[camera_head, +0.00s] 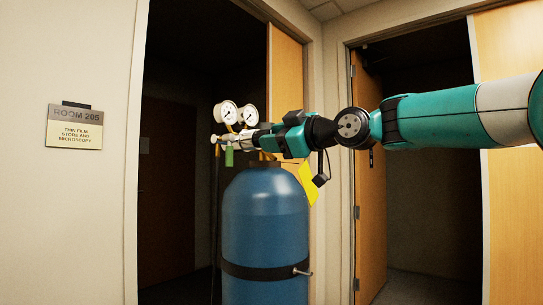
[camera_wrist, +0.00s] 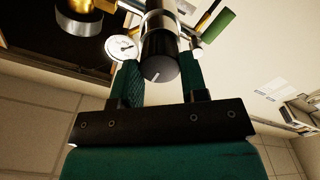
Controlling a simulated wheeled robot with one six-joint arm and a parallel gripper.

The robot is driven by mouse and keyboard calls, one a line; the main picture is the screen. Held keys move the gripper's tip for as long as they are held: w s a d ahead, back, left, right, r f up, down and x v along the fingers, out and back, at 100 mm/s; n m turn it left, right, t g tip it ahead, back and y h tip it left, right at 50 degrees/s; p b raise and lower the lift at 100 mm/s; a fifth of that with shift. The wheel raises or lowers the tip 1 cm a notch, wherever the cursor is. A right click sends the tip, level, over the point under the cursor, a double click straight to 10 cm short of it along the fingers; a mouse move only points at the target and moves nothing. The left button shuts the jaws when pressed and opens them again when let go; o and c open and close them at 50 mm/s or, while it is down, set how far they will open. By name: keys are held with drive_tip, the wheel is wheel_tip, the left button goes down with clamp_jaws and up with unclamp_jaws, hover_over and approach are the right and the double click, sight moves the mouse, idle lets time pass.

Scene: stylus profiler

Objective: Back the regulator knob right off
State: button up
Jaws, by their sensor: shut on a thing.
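The regulator knob (camera_wrist: 160,58) shows in the wrist view as a dark cylinder with a white line on its end face. It sits between the two fingers of my gripper (camera_wrist: 161,80), one on each side, and the gripper is shut on it. In the head view my gripper (camera_head: 265,140) reaches in from the right to the regulator (camera_head: 238,138) on top of a blue gas cylinder (camera_head: 265,215). The fingers and gripper body hide the knob there. Two round white gauges (camera_head: 228,112) stand above the regulator, and one gauge (camera_wrist: 122,48) shows in the wrist view.
A dark strap circles the cylinder. A dark doorway lies behind it, with another doorway (camera_head: 425,200) at right. A room sign (camera_head: 75,127) is on the left wall.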

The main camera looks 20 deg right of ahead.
drive_tip(key=o, duration=1)
drive_tip(key=shift+b+v, duration=1.95)
drive_tip(key=shift+v, duration=2.05)
